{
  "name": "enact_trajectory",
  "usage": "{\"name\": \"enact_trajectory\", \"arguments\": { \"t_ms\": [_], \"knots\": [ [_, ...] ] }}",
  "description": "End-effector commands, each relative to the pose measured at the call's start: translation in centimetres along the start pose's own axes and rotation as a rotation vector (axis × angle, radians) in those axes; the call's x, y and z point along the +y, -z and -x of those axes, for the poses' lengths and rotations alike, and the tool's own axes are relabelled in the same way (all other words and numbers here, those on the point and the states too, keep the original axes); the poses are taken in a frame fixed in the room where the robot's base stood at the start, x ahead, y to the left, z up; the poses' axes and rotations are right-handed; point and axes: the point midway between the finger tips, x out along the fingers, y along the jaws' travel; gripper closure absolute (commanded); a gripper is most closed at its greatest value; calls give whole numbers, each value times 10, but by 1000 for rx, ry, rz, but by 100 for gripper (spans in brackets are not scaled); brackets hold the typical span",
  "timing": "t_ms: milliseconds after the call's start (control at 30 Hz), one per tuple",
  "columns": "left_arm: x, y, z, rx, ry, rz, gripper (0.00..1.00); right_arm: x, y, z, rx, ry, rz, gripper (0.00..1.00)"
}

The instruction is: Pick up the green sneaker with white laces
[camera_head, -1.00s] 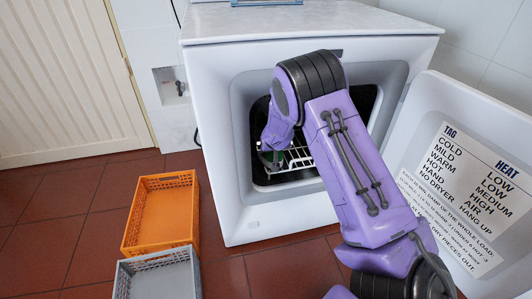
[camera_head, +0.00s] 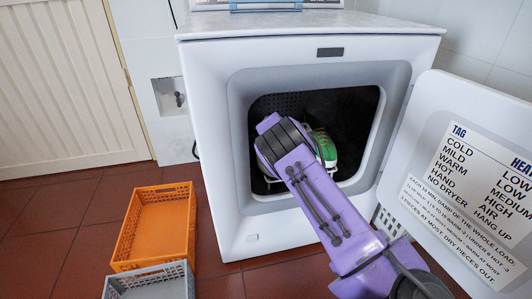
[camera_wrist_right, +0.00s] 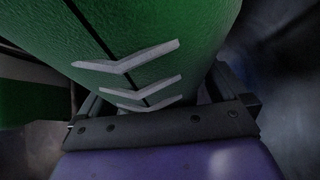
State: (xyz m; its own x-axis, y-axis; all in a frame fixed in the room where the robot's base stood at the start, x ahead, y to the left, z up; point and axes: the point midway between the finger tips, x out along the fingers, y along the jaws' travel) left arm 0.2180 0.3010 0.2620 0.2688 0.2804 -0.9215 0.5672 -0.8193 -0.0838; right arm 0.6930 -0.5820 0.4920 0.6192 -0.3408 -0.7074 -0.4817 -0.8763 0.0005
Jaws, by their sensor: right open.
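The green sneaker (camera_head: 325,146) shows in the head view inside the open dryer drum, just right of my right wrist, which hides part of it. In the right wrist view the green upper (camera_wrist_right: 165,30) with white lace bars (camera_wrist_right: 128,80) fills the top, very close to the camera. My right gripper (camera_wrist_right: 155,98) is open, with the sneaker upper between or just over its jaws; I cannot tell if they touch. Its fingertips are hidden in the head view. Another green and white surface (camera_wrist_right: 30,98) lies at the left; I cannot tell if it is a second shoe.
The white dryer (camera_head: 215,150) has a square opening around my right arm. Its door (camera_head: 470,190) stands open at the right. An orange crate (camera_head: 155,220) and a grey crate (camera_head: 150,285) stand on the floor to the left.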

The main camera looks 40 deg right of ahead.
Motion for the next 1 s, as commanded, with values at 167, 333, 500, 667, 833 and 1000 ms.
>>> {"name": "enact_trajectory", "arguments": {
  "t_ms": [167,333,500,667,833,1000],
  "knots": [
    [0,0,0,0,0,0,100,0,0,0,0,0,-1,6],
    [0,0,0,0,0,0,100,0,0,0,0,0,-1,56],
    [0,0,0,0,0,0,100,0,1,1,1,0,-1,56],
    [0,2,4,0,0,0,100,0,6,6,2,1,-3,56],
    [-2,8,17,1,0,0,100,0,25,24,4,1,-3,56],
    [-2,7,16,1,0,0,100,1,11,42,1,2,-13,56]
  ]
}}
